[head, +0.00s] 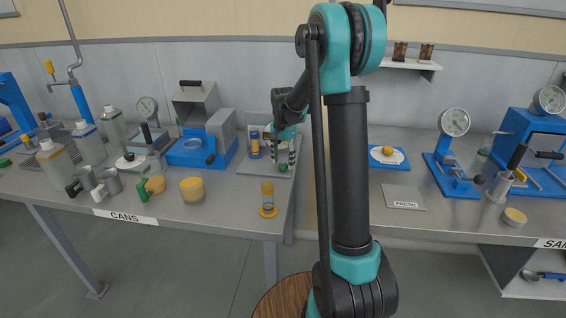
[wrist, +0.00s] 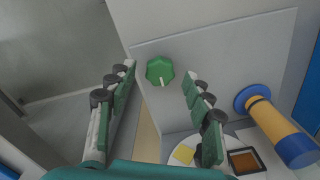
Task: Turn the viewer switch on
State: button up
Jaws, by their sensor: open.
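The green knob (wrist: 160,70), likely the viewer switch, sits on a grey panel (wrist: 230,55) in the wrist view. It has a white pointer mark that points down and slightly right. My gripper (wrist: 157,78) is open, with its fingertips on the left and right of the knob and gaps on both sides. I cannot tell how far the tips are from the panel. A blue and yellow tube (wrist: 280,130) stands out from the panel at lower right. In the head view my gripper (head: 285,150) is at the panel and hides most of the knob area.
A white dish with a yellow square (wrist: 184,153) and a dark framed square (wrist: 245,160) lie below the right finger. In the head view, a blue grinder-like machine (head: 200,135) stands left of the panel. An amber vial (head: 268,200) stands near the bench's front edge.

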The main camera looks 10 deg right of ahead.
jog(key=shift+f, duration=0.4)
jog(key=c, duration=1.1)
jog(key=shift+c, duration=0.2)
